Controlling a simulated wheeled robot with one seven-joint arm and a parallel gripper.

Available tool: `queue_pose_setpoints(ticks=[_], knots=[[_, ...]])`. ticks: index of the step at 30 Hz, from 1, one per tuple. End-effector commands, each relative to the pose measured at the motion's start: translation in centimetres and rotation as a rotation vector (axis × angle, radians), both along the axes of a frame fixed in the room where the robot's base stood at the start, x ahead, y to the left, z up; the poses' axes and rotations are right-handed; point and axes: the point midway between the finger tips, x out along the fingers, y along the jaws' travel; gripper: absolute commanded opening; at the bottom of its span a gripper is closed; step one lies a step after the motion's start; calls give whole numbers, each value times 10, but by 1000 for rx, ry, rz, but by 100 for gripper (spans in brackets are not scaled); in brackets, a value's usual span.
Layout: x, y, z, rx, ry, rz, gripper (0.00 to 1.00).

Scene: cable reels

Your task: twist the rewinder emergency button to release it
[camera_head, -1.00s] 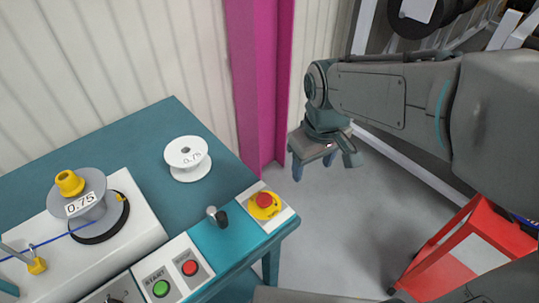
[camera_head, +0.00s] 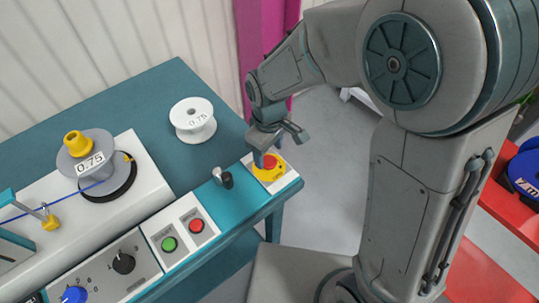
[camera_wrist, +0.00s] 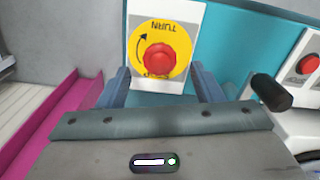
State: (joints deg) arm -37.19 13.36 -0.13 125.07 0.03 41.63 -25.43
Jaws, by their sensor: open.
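The red emergency button (camera_head: 270,161) sits on a yellow disc (camera_head: 268,174) on a white plate at the right end of the teal bench. In the wrist view the red emergency button (camera_wrist: 160,58) shows at the upper middle, with a curved black arrow and the word TURN on the yellow disc (camera_wrist: 145,32). My gripper (camera_head: 275,147) is above the button, pointing down, open and empty. In the wrist view its two blue fingers (camera_wrist: 160,85) stand left and right of the button's line, apart from each other. I cannot tell how far above the button the fingertips are.
A black-knobbed lever (camera_head: 227,180) stands just left of the button, and close to the right finger in the wrist view (camera_wrist: 270,92). Green (camera_head: 169,244) and red (camera_head: 196,226) push buttons lie further left. A magenta post (camera_head: 262,50) rises beyond the bench.

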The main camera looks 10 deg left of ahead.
Motion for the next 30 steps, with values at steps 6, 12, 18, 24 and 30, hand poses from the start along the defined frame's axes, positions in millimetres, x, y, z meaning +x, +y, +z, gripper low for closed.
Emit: queue_pose_setpoints(ticks=[6,12,18,24,30], knots=[[0,0,-25,0,1,-1,60],[0,0,-29,1,0,-1,60],[0,0,-29,1,0,-1,49],[0,0,-28,1,0,-1,15],[0,0,-29,1,0,-19,15]])
